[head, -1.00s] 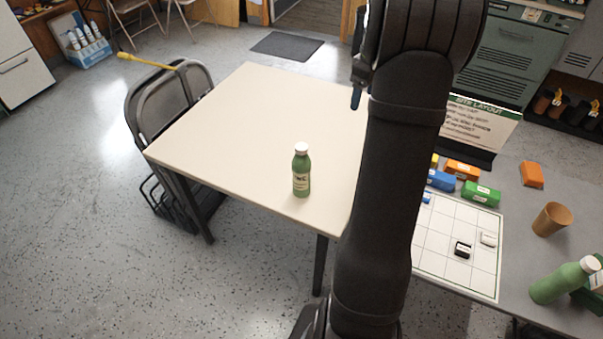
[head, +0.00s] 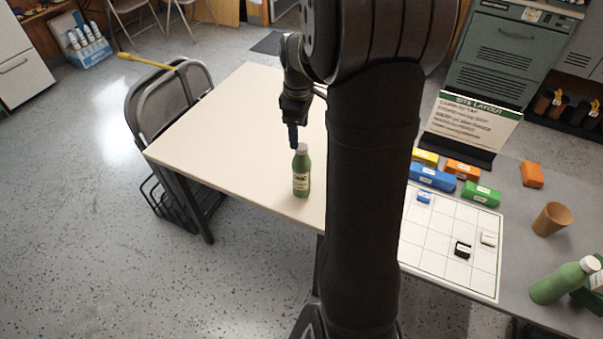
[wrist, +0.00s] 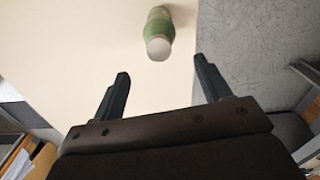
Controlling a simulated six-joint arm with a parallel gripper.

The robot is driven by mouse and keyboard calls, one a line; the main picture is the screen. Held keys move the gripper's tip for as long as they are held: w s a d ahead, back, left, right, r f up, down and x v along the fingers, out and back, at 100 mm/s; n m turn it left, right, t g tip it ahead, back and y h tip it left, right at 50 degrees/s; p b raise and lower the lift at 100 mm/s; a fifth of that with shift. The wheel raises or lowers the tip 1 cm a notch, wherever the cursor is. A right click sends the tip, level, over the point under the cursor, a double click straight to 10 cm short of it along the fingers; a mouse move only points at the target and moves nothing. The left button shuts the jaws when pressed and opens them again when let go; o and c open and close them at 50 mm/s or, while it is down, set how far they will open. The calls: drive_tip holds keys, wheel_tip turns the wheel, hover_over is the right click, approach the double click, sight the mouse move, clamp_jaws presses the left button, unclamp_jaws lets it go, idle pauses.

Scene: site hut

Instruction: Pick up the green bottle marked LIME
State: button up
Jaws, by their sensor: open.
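A green bottle (head: 301,173) with a white cap and a pale label stands upright on the cream table (head: 215,128), near its front edge. The label's print is too small to read surely. My gripper (head: 293,135) is above and just behind the bottle in the head view, its fingertip close to the cap in the picture. In the wrist view my gripper (wrist: 160,85) is open and empty, and the bottle (wrist: 159,32) shows its cap ahead of the gap between the fingers, apart from them. A second green bottle (head: 560,283) lies tilted on the grey table at right.
The grey table (head: 515,215) holds a gridded board (head: 435,240), several coloured blocks, a brown cup (head: 552,219) and a sign (head: 470,125). A folded black chair (head: 165,105) leans at the cream table's left. The cream top is otherwise clear.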

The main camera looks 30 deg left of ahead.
sight(300, 146)
wheel_tip(300, 146, down, 8)
drive_tip(key=shift+d+f, duration=0.1)
drive_tip(key=shift+f, duration=0.1)
drive_tip(key=c, duration=1.3)
